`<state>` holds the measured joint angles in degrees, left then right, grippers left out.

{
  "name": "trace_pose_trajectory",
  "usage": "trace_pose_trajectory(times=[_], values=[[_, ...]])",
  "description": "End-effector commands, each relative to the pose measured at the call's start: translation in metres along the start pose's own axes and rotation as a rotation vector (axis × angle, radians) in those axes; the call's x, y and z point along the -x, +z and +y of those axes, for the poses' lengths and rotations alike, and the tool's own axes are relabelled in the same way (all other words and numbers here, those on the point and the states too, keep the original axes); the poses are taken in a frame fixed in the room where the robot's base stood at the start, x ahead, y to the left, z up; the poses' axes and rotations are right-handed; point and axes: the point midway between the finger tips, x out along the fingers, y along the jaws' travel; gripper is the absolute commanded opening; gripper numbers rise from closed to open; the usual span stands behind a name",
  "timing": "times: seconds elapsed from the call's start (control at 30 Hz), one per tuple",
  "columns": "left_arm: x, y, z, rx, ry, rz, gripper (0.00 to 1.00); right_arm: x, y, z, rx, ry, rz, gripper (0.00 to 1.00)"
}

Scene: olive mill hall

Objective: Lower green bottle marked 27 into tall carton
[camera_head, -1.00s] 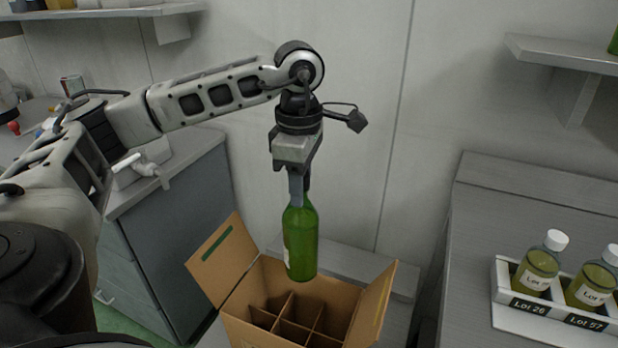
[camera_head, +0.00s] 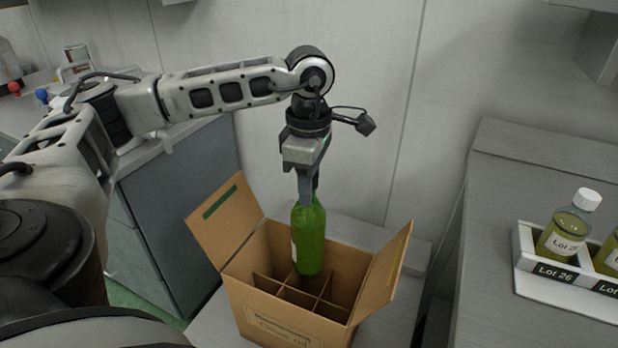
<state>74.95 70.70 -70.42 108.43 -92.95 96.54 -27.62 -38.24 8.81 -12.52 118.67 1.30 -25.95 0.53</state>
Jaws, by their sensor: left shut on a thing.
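The green bottle (camera_head: 310,240) hangs upright from my left gripper (camera_head: 309,192), which is shut on its neck. Its label faces left and only its edge shows, so I cannot read the number. The tall carton (camera_head: 290,329) stands open below, with brown dividers making several compartments and its side flaps spread. The bottle's lower end appears inside the carton's opening, over the back compartments. I cannot tell which compartment it lines up with or whether it touches a divider. My right gripper is not in view.
A white rack (camera_head: 522,246) with small yellow-green sample bottles, one marked Lot 26 (camera_head: 566,226), stands on the right counter (camera_head: 485,262). The left flap (camera_head: 223,217) and right flap (camera_head: 384,270) rise beside the bottle. A grey cabinet (camera_head: 180,215) stands at left.

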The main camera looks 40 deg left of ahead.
Motion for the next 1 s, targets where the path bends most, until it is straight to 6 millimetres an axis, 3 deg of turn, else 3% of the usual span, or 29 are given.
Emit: trace_pose_trajectory(times=[1.0], values=[[-0.113, 0.0, 0.001, 0.0, 0.003, -0.003, 0.01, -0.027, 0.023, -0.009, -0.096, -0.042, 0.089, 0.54]])
